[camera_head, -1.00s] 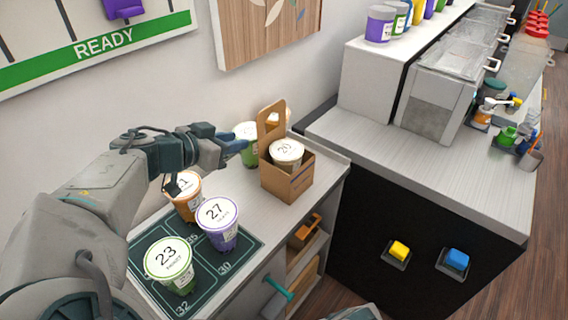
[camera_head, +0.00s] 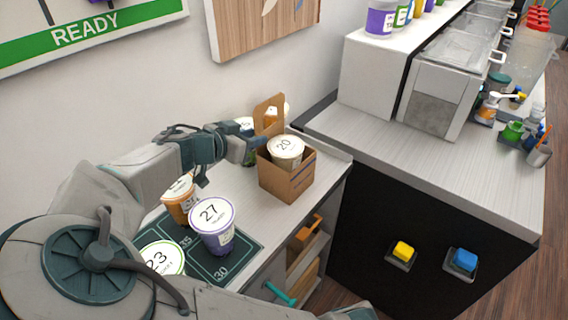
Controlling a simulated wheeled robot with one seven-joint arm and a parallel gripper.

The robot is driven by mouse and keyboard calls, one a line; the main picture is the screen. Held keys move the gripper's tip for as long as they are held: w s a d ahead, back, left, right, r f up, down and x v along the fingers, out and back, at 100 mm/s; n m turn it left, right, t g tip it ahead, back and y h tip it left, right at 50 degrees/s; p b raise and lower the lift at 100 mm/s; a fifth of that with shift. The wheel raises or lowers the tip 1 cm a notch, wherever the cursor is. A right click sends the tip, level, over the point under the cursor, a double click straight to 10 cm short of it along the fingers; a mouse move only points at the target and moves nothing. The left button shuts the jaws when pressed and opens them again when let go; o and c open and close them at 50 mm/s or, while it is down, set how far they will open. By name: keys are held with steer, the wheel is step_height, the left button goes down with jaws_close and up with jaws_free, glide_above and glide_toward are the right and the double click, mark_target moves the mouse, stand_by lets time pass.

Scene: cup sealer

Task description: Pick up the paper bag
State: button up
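The brown paper bag (camera_head: 287,184) is a cardboard carrier with a tall handle panel. It stands upright on the light counter and holds a cup marked 20 (camera_head: 286,149). My gripper (camera_head: 256,147) is at the left side of the bag, close to the base of its handle and overlapping it in the picture. I cannot tell whether it touches the bag. The fingers are seen from the side, so their opening is not clear. Part of the bag's back left is hidden behind the gripper.
Cups marked 27 (camera_head: 212,226) and 23 (camera_head: 163,258) and an orange cup (camera_head: 179,199) stand on the dark numbered mat (camera_head: 245,249). More cups are behind the bag by the wall. A higher counter (camera_head: 430,150) with a machine is at the right.

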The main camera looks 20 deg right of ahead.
mark_target(262, 131)
steer(key=shift+w+p+x, duration=0.2)
steer(key=shift+p+x, duration=0.15)
steer(key=shift+x, duration=0.8)
steer(key=shift+w+p+x, duration=0.2)
steer(key=shift+p+x, duration=0.15)
steer(key=shift+x, duration=0.85)
steer(key=shift+w+d+f, duration=0.15)
steer(key=shift+w+d, duration=0.05)
steer(key=shift+w, duration=0.05)
jaws_close()
